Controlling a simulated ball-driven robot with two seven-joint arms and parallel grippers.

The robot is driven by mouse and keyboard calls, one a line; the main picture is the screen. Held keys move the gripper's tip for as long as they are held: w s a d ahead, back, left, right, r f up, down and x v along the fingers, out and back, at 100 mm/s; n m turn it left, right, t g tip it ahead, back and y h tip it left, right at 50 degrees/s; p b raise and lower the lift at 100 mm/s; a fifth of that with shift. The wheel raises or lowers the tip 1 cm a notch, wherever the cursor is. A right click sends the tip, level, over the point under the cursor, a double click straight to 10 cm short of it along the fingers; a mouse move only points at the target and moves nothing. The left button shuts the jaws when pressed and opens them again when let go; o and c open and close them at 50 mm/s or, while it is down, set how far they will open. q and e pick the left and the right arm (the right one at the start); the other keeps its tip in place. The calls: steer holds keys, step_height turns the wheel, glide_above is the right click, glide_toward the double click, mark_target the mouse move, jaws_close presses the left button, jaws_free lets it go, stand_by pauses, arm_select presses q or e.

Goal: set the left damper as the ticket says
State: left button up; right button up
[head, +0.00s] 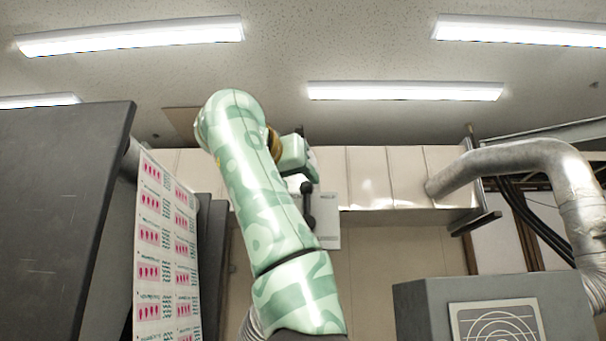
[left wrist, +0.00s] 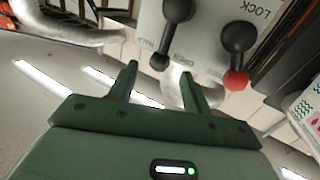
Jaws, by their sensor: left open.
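A pale damper plate (head: 329,222) is on the duct at the back, partly hidden by my left arm in the head view. A black lever (head: 308,205) hangs down on it. In the left wrist view the plate (left wrist: 205,48) bears two levers: a black lever (left wrist: 168,38) and a black lever with a red end (left wrist: 237,60), near the lettering LOCK. My left gripper (head: 307,163) is raised near the plate; in the left wrist view its fingers (left wrist: 159,69) are apart and empty, with no contact seen. I cannot make out a ticket. My right gripper is not in view.
A long pale duct (head: 385,178) runs across the back, joined at right by a silver bent pipe (head: 520,160). A printed web with pink labels (head: 165,250) and a dark panel (head: 60,210) stand at left. A grey cabinet (head: 415,305) is at lower right.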

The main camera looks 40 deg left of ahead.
mark_target(303, 185)
arm_select(q)
steer(key=p+x, duration=0.1)
steer(key=x, duration=0.1)
steer(key=shift+w+a+r, duration=0.1)
steer(key=shift+w, duration=0.25)
steer(key=shift+w+a, duration=0.2)
steer(key=shift+w, duration=0.4)
jaws_close()
